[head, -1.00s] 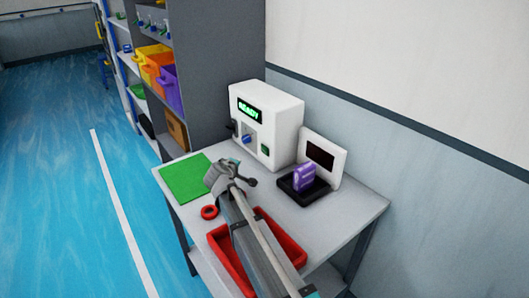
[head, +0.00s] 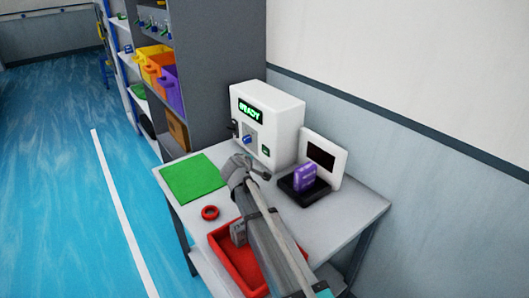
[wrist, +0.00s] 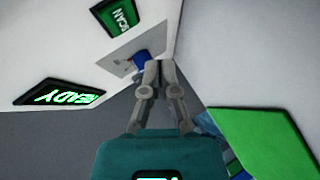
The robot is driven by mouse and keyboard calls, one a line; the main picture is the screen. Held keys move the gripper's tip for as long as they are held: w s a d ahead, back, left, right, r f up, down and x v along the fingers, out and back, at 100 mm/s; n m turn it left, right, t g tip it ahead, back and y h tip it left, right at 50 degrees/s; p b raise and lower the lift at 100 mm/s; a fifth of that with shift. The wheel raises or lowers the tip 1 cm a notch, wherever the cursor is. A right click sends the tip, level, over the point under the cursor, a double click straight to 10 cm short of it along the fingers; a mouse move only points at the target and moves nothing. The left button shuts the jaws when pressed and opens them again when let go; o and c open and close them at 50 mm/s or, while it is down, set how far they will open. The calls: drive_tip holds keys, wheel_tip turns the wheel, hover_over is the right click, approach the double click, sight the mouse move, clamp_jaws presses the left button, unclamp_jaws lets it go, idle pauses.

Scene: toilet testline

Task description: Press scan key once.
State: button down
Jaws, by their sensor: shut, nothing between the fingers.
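The scan key is a green key marked SCAN (wrist: 121,17) at the top of the wrist view. In the head view it is the small green square (head: 265,150) low on the front of a white box (head: 283,122). The box's display (head: 250,110) reads READY in green. My gripper (wrist: 158,68) is shut and empty, with its fingertips overlapping a blue knob (wrist: 141,58) in the wrist view. In the head view my gripper (head: 266,174) is over the table in front of the box, below the key in the picture. I see no contact with the key.
A purple item (head: 304,178) stands on a black base before a white panel with a dark screen (head: 321,154). A green mat (head: 193,178), a red ring (head: 210,212) and a red tray (head: 222,251) are on the table (head: 355,208). Shelves with bins stand behind left.

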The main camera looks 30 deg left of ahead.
sight(263, 152)
drive_tip(key=shift+w+d, duration=0.35)
drive_tip(key=shift+w, duration=0.5)
drive_tip(key=shift+w+d, duration=0.35)
drive_tip(key=shift+w, duration=0.45)
drive_tip(key=shift+w+d, duration=0.3)
drive_tip(key=shift+w, duration=0.45)
idle(1.3)
drive_tip(key=shift+s, duration=0.1)
drive_tip(key=shift+s+a, duration=0.25)
drive_tip(key=shift+s, duration=0.4)
idle(0.5)
drive_tip(key=shift+s+a, duration=0.35)
drive_tip(key=shift+s, duration=0.4)
drive_tip(key=shift+s+a, duration=0.3)
drive_tip(key=shift+s, duration=0.5)
drive_tip(key=shift+s+a, duration=0.35)
drive_tip(key=shift+s, duration=0.4)
drive_tip(key=shift+r, duration=0.1)
